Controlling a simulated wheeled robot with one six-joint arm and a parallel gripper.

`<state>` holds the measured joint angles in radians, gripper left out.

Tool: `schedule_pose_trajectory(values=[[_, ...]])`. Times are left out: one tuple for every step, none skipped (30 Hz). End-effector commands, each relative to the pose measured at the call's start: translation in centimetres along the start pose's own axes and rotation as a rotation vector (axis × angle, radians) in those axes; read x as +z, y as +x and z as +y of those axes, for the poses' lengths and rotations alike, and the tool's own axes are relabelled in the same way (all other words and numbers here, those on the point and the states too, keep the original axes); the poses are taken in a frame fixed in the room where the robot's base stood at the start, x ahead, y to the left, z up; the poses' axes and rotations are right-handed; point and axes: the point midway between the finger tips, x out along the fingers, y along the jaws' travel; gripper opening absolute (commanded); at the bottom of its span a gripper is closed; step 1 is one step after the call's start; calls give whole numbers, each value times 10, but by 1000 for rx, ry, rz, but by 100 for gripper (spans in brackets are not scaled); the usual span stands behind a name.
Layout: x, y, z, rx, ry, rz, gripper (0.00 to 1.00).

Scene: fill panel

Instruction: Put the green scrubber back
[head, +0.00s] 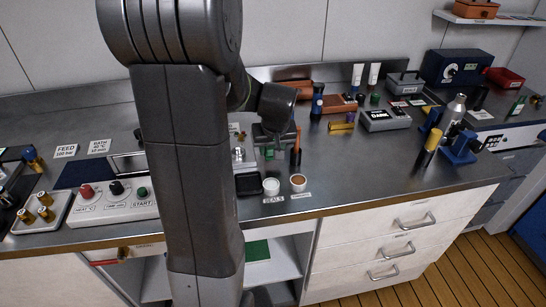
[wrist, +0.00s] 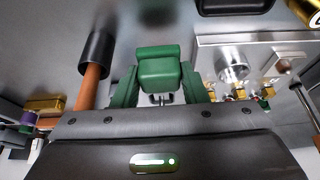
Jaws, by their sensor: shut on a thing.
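My gripper (head: 270,153) hangs low over the counter, just behind the small cups, partly hidden by my own arm. In the wrist view its two green fingers (wrist: 158,92) are shut on a green block-like thing, which looks like the green scrubber (wrist: 158,72). The scrubber sits between the fingertips, and a small metal part shows below it. In the head view I cannot separate the scrubber from the green fingers. I cannot tell whether it touches the counter.
A brown-handled tool with a black end (head: 297,150) stands close right of my gripper; it also shows in the wrist view (wrist: 95,60). A black tray (head: 249,184), a white cup (head: 271,187) and a brown-filled cup (head: 298,183) lie in front. A fittings panel (wrist: 245,40) is nearby.

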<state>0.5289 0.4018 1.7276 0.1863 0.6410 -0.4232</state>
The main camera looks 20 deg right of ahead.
Motion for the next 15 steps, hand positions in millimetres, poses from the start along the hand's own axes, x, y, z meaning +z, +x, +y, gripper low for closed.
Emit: schedule_pose_trajectory(values=[[4,8,0,-1,2,-5,21],[6,12,0,-1,2,-5,21],[8,18,0,-2,3,-5,21],[10,22,0,-2,3,-5,21],[11,25,0,-2,2,-5,21],[12,28,0,-1,2,-3,21],[13,29,0,0,1,-2,21],[13,30,0,0,1,-2,21],[13,31,0,0,1,-1,21],[13,30,0,0,1,-1,21],[13,30,0,0,1,-1,21],[13,30,0,0,1,-1,21],[13,30,0,0,1,-1,21],[13,30,0,0,1,-1,21],[13,31,0,0,1,-1,21]])
